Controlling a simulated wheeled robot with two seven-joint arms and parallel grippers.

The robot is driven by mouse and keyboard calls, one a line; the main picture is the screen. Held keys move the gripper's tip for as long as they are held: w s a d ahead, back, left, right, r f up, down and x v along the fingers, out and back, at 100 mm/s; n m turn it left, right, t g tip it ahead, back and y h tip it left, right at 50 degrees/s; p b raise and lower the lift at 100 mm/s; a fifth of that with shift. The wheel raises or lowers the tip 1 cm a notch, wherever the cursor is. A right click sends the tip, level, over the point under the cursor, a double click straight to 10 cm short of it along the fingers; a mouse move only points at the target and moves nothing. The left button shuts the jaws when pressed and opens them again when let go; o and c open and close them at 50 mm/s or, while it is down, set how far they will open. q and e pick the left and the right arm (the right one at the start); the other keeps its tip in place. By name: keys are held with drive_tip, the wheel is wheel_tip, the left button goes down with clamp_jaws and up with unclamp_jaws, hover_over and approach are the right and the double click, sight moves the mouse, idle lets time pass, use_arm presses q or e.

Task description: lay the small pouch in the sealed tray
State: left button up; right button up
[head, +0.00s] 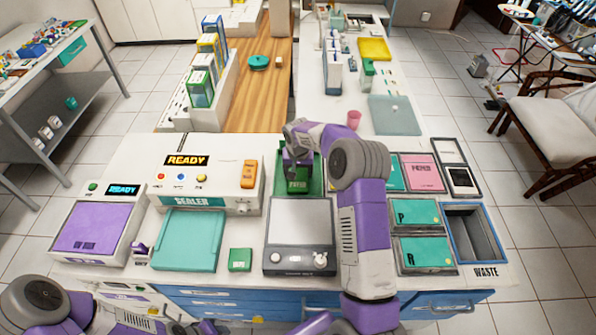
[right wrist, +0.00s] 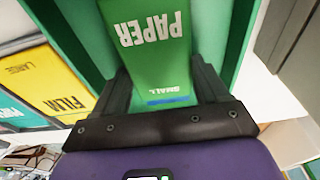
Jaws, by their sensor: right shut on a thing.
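My right gripper (head: 298,168) is shut on a small green pouch (right wrist: 150,45) marked PAPER and SMALL. In the right wrist view the pouch stands between the two dark fingers, with green walls of a holder (right wrist: 85,35) around it. In the head view the pouch (head: 298,186) is at the green holder (head: 315,178) behind the grey scale. A flat teal tray (head: 187,241) lies in front of the sealer (head: 210,175); I cannot tell whether this is the sealed tray. My left arm is at the lower left; its fingers cannot be made out.
The grey scale (head: 300,235) and a small green block (head: 240,260) stand near the front edge. A purple-topped device (head: 90,228) is at the left. Teal bins (head: 420,213) and a blue waste bin (head: 473,235) are at the right. A yellow film box (right wrist: 42,78) stands beside the holder.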

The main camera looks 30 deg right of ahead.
sight(298, 178)
drive_tip(key=shift+f, duration=0.15)
drive_tip(key=o, duration=1.2)
drive_tip(key=shift+c, duration=0.2)
drive_tip(key=shift+r, duration=0.3)
wheel_tip(298, 178, up, 12)
drive_tip(key=s+p, duration=0.1)
drive_tip(key=shift+s+a+f, duration=0.15)
drive_tip(key=shift+s+a, duration=0.05)
drive_tip(key=shift+a, duration=0.25)
